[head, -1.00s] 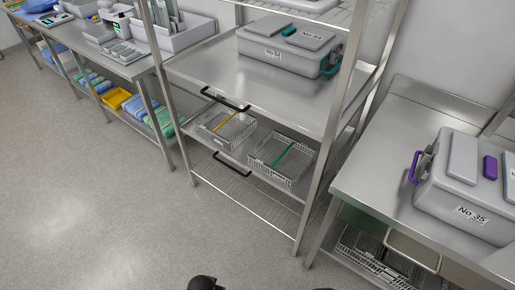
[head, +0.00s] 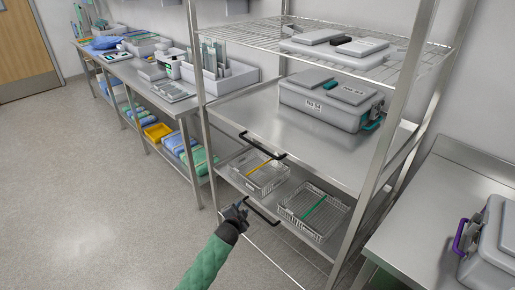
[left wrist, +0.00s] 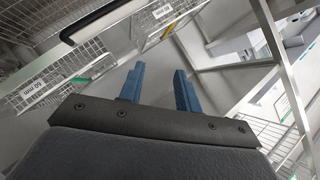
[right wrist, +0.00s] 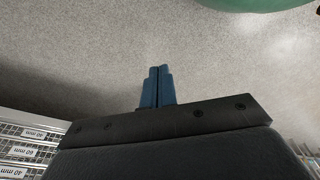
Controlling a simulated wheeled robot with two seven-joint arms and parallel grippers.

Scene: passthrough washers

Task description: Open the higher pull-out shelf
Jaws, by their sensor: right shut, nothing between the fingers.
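The higher pull-out shelf (head: 330,160) is a flat steel shelf in the tall rack, with a grey "No 54" case on it. Its black bar handle (head: 263,146) is at the front edge. A lower shelf's black handle (head: 262,211) sits below it. My left gripper (head: 240,207), on a green arm, is in front of the rack, beside the lower handle in the picture and below the upper one. In the left wrist view the gripper (left wrist: 160,88) is open and empty; a black handle (left wrist: 95,20) shows beyond it. My right gripper (right wrist: 156,86) is shut and empty, over the floor.
Wire baskets (head: 312,210) stand on the lower shelf. A grey case (head: 333,98) is on the higher shelf, and a wire rack (head: 400,70) is above. A steel bench (head: 455,190) stands at right. Floor (head: 90,190) at left is clear.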

